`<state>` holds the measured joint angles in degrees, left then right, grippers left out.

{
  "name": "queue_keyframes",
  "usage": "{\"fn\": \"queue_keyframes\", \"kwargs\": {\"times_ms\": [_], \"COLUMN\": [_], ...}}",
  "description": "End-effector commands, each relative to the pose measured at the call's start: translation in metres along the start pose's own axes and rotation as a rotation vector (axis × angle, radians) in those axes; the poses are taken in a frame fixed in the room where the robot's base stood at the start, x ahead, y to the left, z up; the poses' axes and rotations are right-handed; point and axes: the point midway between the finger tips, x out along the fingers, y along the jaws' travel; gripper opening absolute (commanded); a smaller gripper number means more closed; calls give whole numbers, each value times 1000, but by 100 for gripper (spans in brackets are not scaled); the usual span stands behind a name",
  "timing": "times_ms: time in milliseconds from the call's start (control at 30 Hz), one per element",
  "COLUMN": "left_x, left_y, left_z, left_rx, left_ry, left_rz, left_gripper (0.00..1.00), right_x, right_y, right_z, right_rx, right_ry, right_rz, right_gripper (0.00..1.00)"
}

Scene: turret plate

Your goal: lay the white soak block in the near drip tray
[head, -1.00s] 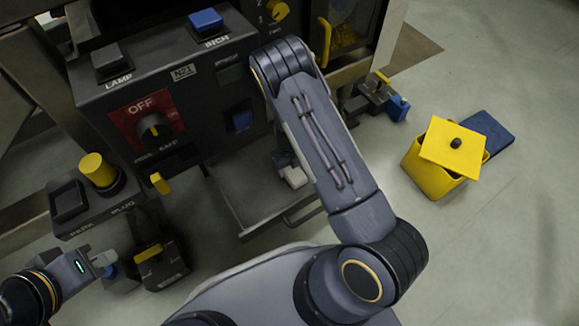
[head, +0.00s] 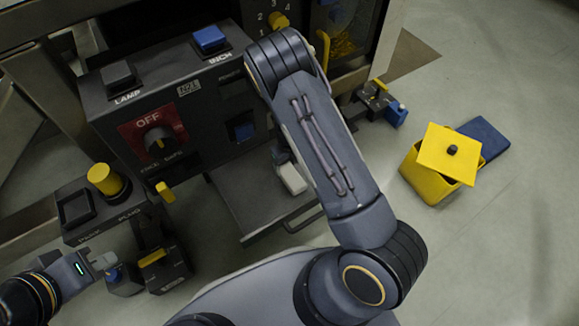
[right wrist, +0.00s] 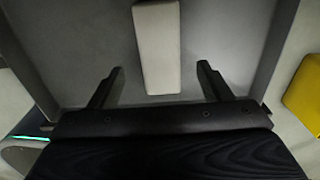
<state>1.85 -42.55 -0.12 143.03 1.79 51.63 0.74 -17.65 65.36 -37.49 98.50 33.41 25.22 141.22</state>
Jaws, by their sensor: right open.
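The white soak block (head: 291,178) is at the right part of the near drip tray (head: 240,205), partly hidden by my right arm. In the right wrist view the block (right wrist: 157,48) appears to lie flat on the tray floor (right wrist: 85,40), its near end between my finger tips and clear of both. My right gripper (right wrist: 160,69) is open and empty there; in the head view my arm mostly hides it. My left gripper (head: 104,262) is at the lower left, away from the block; its opening is too small to read.
The dark control box (head: 185,130) stands behind the tray. A tray handle (head: 303,219) is at its front. A yellow bin (head: 432,183) with a tilted lid (head: 450,153) and a blue pad (head: 485,138) are on the floor at right. A plug panel (head: 95,205) stands at left.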

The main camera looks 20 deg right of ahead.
Motion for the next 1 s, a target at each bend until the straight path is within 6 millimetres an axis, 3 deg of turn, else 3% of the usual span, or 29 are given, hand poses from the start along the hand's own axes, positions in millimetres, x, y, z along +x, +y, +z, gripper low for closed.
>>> {"fn": "queue_keyframes", "kwargs": {"times_ms": [33, 100, 300, 1000], "left_x": [-8, -13, -19, -19], "left_y": [4, 6, 9, 9], "left_z": [-4, -6, -10, -10], "left_rx": [0, 0, 0, 0], "left_ry": [0, 0, 0, 0], "left_rz": [0, 0, 0, 0], "left_gripper": [0, 0, 0, 0], "right_x": [-17, -29, -51, -54], "right_y": [0, 0, 0, 0], "right_z": [0, 1, 0, 0], "right_rx": [-1, -1, -1, -1], "right_ry": [-1, -2, 0, 1], "right_rz": [0, -1, -1, 0], "right_gripper": [72, 72, 72, 72]}}
